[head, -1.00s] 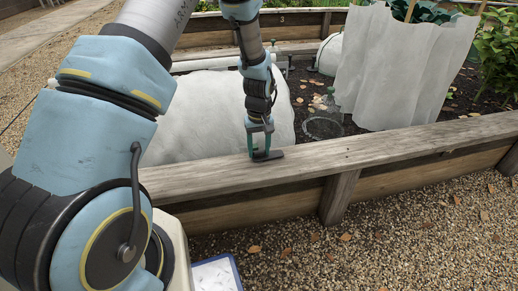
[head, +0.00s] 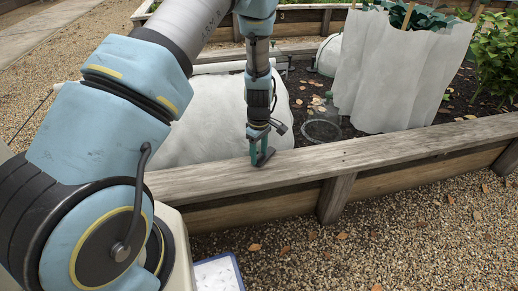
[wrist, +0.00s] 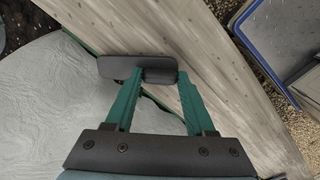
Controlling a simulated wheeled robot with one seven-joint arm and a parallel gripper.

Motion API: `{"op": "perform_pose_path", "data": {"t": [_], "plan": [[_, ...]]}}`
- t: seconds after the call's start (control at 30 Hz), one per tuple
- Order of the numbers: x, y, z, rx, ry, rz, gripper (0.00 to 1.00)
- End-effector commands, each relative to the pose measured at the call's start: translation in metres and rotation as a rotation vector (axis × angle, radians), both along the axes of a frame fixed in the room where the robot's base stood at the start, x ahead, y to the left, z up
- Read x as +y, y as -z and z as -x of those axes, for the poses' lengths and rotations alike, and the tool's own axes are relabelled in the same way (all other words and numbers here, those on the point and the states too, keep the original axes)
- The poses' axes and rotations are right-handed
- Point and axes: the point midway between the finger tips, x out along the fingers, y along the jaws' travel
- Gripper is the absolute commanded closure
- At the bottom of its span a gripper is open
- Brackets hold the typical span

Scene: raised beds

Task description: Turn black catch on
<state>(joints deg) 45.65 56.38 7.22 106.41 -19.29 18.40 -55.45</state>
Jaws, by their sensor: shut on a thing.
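The black catch (wrist: 120,67) is a dark, rounded bar on the top board of the raised bed's near wall. In the wrist view it lies across my fingertips. One end sits between the fingers and the other sticks out past the left finger. My gripper (head: 262,158) points down onto the board, with its green fingers shut on the catch. In the head view the fingers hide most of the catch. The fingers also show in the wrist view (wrist: 160,80).
The weathered wooden edge board (head: 400,150) runs along the bed. A white fabric cover (head: 200,115) bulges just behind my gripper. A white plant sleeve (head: 385,75) stands to the right. A blue-rimmed tray (head: 240,270) is below; gravel lies in front.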

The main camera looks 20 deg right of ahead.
Motion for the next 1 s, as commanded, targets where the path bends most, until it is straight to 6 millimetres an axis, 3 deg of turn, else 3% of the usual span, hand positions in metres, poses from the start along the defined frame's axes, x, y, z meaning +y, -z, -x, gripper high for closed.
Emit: {"op": "perform_pose_path", "data": {"t": [0.6,1.0], "plan": [[0.0012,-0.0030,-0.0003,0.000,-0.577,-0.002,1.00],[0.0012,-0.0017,-0.0006,0.000,-0.834,0.000,1.00]]}}
